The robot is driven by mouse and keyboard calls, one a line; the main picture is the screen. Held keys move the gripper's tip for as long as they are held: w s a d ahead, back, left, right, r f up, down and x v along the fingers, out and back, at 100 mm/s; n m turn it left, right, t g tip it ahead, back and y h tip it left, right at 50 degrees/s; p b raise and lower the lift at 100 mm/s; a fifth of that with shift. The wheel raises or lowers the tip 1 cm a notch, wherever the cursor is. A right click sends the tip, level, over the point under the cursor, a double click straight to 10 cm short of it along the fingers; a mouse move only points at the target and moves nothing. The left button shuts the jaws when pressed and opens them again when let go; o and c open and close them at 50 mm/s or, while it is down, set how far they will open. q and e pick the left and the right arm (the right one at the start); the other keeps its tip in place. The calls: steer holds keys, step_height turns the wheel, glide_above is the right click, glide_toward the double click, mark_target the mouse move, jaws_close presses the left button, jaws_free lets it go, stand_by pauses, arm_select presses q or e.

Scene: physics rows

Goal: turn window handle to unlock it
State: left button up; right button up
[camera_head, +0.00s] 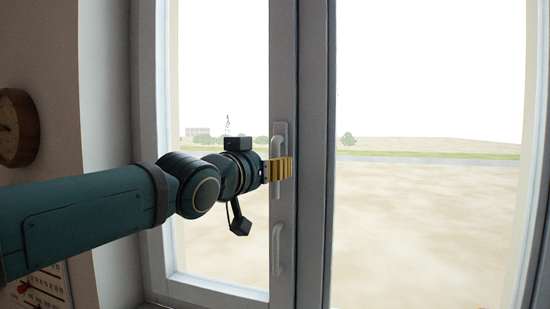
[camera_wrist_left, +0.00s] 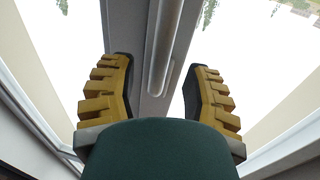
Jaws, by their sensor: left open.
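The window handle (camera_head: 279,132) is a slim, pale upright bar on the window's middle stile. My left gripper (camera_head: 281,168), with ridged yellow fingers, is at the handle's lower half and hides part of it. In the left wrist view, the gripper (camera_wrist_left: 160,64) is open, one finger on each side of a grey bar (camera_wrist_left: 166,40) with a rounded end. A gap shows between each finger and the bar. The handle looks upright. My right gripper is not in view.
A second pale handle (camera_head: 277,248) sits lower on the same stile. The window frame (camera_head: 312,230) has a large pane on each side, with open ground outside. A round wooden clock (camera_head: 17,128) hangs on the left wall.

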arm_select(q)
steer(key=shift+p+x, duration=0.3)
steer(key=shift+x, duration=1.3)
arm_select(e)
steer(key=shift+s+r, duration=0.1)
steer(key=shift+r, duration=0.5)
arm_select(q)
jaws_close()
